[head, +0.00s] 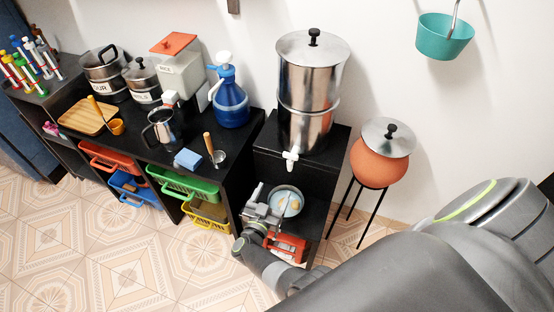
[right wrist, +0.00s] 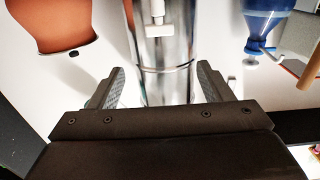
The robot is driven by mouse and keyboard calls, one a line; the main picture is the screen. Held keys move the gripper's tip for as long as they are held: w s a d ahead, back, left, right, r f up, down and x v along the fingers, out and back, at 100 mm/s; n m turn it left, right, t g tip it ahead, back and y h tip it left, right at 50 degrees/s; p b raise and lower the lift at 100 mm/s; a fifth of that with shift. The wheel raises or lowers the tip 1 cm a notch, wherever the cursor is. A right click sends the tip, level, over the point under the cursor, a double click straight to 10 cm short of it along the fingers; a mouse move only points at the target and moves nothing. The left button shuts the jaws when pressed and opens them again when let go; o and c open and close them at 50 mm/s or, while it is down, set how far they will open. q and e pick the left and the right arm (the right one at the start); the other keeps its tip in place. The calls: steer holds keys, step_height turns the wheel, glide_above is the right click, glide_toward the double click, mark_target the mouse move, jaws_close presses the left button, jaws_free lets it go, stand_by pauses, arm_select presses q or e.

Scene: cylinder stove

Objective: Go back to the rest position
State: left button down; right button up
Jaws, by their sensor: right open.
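My right gripper (head: 262,209) is in front of the low black stand, below the steel cylinder's tap and beside a bowl. In the right wrist view my gripper (right wrist: 157,88) has its two fingers spread wide, with nothing between them. The steel cylinder (head: 308,98) with its lid stands on the black stand; its body also shows upside down behind the fingers in the right wrist view (right wrist: 166,75). Its white tap (head: 291,158) points forward. My left gripper is not in view.
A bowl (head: 287,194) with something pale in it sits on the lower shelf. A clay pot (head: 379,164) stands on a thin black stand at right. A blue bottle (head: 229,103), a dark jug (head: 160,131) and a ladle (head: 212,151) are on the black counter. Tiled floor is clear at left.

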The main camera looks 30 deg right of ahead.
steer(key=s+f+n+y+b, duration=0.1)
steer(key=s+f+n+y, duration=0.3)
steer(key=s+f+y, duration=0.45)
steer(key=s+f+n+y+b, duration=0.1)
steer(key=s+f+n+y, duration=0.3)
steer(key=f, duration=0.8)
steer(key=s+d+f+g, duration=0.2)
steer(key=s+f+g, duration=0.1)
steer(key=s, duration=0.7)
steer(key=s+d+f+n+g, duration=0.1)
steer(key=s+f+g, duration=0.3)
steer(key=s, duration=0.6)
steer(key=s+d+f+g, duration=0.3)
steer(key=s+f, duration=0.1)
steer(key=s, duration=0.6)
steer(key=shift+b, duration=0.35)
steer(key=shift+f, duration=0.1)
